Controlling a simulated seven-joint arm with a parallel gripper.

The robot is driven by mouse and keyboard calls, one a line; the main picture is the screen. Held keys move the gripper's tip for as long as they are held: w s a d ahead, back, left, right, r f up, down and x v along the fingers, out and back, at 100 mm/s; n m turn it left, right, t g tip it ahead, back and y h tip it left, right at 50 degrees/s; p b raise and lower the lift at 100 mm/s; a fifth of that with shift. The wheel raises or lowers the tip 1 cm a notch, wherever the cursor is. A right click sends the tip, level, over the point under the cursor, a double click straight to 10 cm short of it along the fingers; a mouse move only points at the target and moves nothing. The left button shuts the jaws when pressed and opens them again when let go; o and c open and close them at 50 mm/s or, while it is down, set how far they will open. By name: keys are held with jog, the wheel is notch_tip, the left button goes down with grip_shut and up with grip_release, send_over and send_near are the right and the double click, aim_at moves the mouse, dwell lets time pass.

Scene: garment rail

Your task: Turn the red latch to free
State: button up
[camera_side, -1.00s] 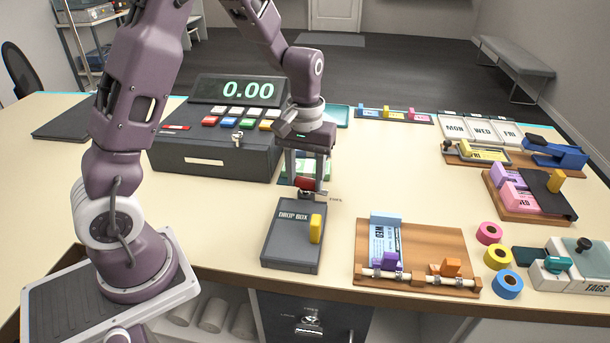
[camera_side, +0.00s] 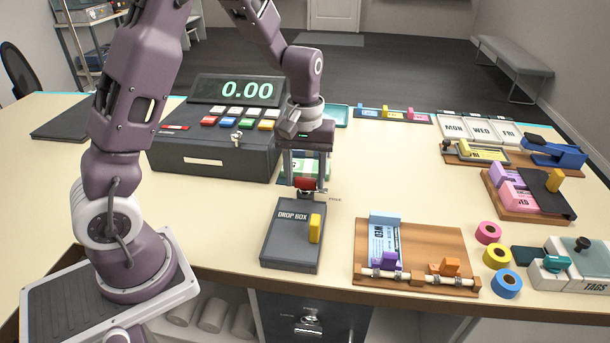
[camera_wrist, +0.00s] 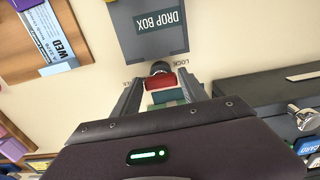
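The red latch (camera_side: 306,184) sits just behind the dark drop box, low between the fingers of my gripper (camera_side: 306,188). In the wrist view, the red latch (camera_wrist: 160,82) spans the space between the two fingertips of my gripper (camera_wrist: 161,80), which appear to press on its two ends. A dark round knob (camera_wrist: 160,67) shows at its far side. The word LOCK is printed to its right in the wrist view; a second label at its left is mostly hidden by a finger. The latch's exact turn angle is hard to tell.
The drop box (camera_side: 289,247) with a yellow tab stands in front of my gripper. A dark cash register (camera_side: 205,158) is close behind at left. A wooden board (camera_side: 432,242) with a WED ticket lies at right.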

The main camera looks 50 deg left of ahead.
aim_at(305, 181)
jog(key=shift+o, duration=1.1)
notch_tip(305, 181, up, 7)
jog(key=shift+r, duration=0.1)
jog(key=s+d+r+m+t, duration=0.2)
jog(key=s+d+r+m, duration=0.25)
jog(key=s+r, duration=0.35)
jog(key=s+d+m+t, duration=0.1)
jog(key=s+m, duration=0.1)
jog(key=s, duration=0.4)
jog(key=s+d+r+m+t, duration=0.1)
jog(key=s+d+m+t, duration=0.1)
jog(key=s, duration=0.5)
jog(key=shift+d+m+t, duration=0.25)
jog(key=shift+m+t, duration=0.05)
jog(key=shift+m, duration=0.05)
